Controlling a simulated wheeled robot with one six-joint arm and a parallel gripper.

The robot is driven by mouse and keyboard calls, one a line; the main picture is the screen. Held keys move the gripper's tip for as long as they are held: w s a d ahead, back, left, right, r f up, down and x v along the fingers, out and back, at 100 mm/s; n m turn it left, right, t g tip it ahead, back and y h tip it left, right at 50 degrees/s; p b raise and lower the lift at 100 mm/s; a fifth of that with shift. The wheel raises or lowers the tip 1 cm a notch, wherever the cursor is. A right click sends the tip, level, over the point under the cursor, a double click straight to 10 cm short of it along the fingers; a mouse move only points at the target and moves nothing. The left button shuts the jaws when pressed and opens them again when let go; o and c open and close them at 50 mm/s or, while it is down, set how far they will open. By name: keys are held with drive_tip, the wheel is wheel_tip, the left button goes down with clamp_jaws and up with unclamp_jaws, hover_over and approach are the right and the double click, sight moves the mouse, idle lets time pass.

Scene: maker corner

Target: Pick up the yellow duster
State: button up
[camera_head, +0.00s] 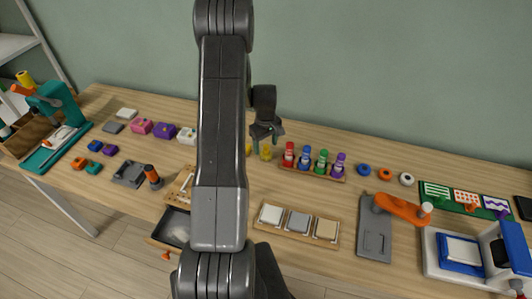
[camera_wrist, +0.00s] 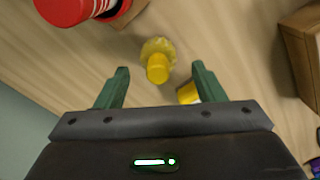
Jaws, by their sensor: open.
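The yellow duster (camera_head: 265,153) stands on the wooden table, just below my gripper in the head view. In the wrist view the duster (camera_wrist: 157,65) shows as a yellow round handle with a fluffy yellow end. My gripper (camera_head: 266,138) points down with its green fingers apart and nothing held. In the wrist view, the duster appears in the gap between the fingertips (camera_wrist: 160,68), apart from both. A second yellow thing (camera_wrist: 187,94) is partly hidden by the right finger there; it also shows in the head view (camera_head: 248,150) beside my arm.
A wooden rack with several coloured bottles (camera_head: 305,158) stands close right of the duster; a red bottle (camera_wrist: 65,8) fills the wrist view's upper left. A wooden block-like thing (camera_wrist: 303,45) is at its right. A three-part tray (camera_head: 298,223) lies nearer the front.

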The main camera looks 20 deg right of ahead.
sight(266, 152)
drive_tip(key=shift+w+d+f+p, duration=0.1)
drive_tip(key=shift+f+p, duration=0.75)
drive_tip(key=shift+f, duration=1.55)
drive_tip(key=c, duration=1.1)
